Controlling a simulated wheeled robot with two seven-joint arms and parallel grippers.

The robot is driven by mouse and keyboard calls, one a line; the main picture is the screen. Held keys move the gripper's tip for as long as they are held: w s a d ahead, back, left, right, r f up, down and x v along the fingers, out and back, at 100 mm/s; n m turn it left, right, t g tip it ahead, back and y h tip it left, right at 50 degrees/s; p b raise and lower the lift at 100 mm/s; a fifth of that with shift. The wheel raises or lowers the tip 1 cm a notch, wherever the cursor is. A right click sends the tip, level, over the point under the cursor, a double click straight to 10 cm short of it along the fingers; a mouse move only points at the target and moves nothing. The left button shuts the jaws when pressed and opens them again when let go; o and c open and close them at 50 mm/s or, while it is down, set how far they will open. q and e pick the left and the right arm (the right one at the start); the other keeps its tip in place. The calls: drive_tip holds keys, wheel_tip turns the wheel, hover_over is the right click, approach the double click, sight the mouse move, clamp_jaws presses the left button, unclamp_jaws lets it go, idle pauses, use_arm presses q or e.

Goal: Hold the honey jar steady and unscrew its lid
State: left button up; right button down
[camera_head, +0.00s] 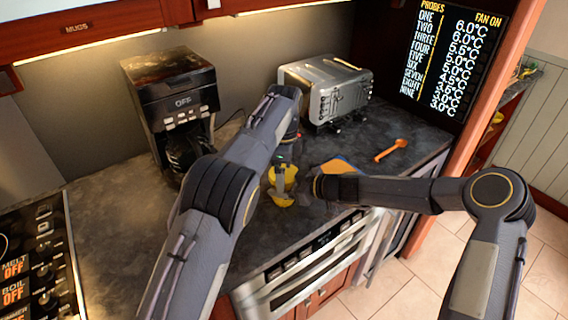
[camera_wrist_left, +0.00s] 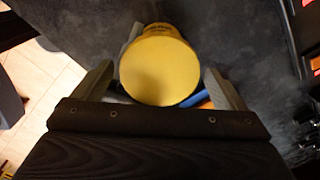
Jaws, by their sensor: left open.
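The yellow honey jar (camera_head: 290,186) stands near the counter's front edge in the head view, partly covered by my left gripper (camera_head: 283,173). In the left wrist view the round yellow lid (camera_wrist_left: 160,70) fills the space between the fingers of my left gripper (camera_wrist_left: 158,80). Those fingers are open, one on each side of the lid, and I cannot tell whether they touch it. My right gripper (camera_head: 312,186) comes in from the right, close beside the jar. Its fingers are too dark and hidden to read. The jar body is mostly hidden.
An orange item with a blue edge (camera_head: 340,165) lies behind my right forearm. An orange spoon (camera_head: 391,150) lies farther right on the counter (camera_head: 110,215). A coffee maker (camera_head: 172,100) and a toaster (camera_head: 325,90) stand at the back. A cooktop (camera_head: 40,255) is at left.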

use_arm(q)
drive_tip(key=c, duration=1)
drive_tip(key=o, duration=1.1)
drive_tip(key=shift+r, duration=2.25)
use_arm(e)
drive_tip(key=shift+c, duration=1.5)
unclamp_jaws()
